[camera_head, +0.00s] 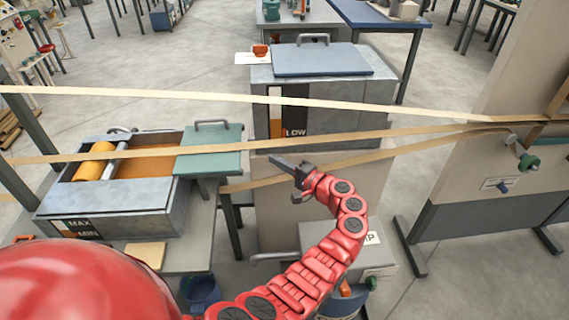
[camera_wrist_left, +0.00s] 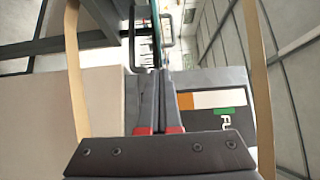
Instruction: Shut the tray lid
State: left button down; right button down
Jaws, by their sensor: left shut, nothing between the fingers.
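The grey metal tray (camera_head: 130,208) stands at the left in the head view, with MAX and MIN marks on its front. Its flat green lid (camera_head: 210,160) with a grey handle lies over the right end and overhangs that side. The left part is uncovered, showing a yellow roller (camera_head: 94,163) and brown contents (camera_head: 148,165). My left gripper (camera_head: 273,160) is right of the lid, apart from it, shut and empty. Its closed fingers also show in the left wrist view (camera_wrist_left: 157,75). My right gripper is not in view.
Long pale strips (camera_head: 240,98) run across the scene, one close to my left gripper. A grey box (camera_head: 345,110) with a closed blue-grey lid (camera_head: 322,60) and a LOW label stands behind. A tall panel (camera_head: 490,160) stands at the right. A blue bucket (camera_head: 202,292) sits below the tray.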

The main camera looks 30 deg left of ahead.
aim_at(236, 154)
pick_arm(q)
jog(key=s+p+x, duration=0.1)
jog(key=p+x, duration=0.1)
jog(key=x, duration=0.6)
jog(key=shift+s+a, duration=0.3)
jog(key=shift+s, duration=0.5)
jog(key=s+a, duration=0.1)
jog(key=s+a+p, duration=0.1)
jog(key=a, duration=0.1)
jog(key=shift+s+a, duration=0.15)
jog(key=shift+a, duration=0.2)
jog(key=shift+s+a, duration=0.15)
jog(key=shift+a, duration=0.05)
jog(key=shift+d+f, duration=0.1)
jog(key=shift+d, duration=0.05)
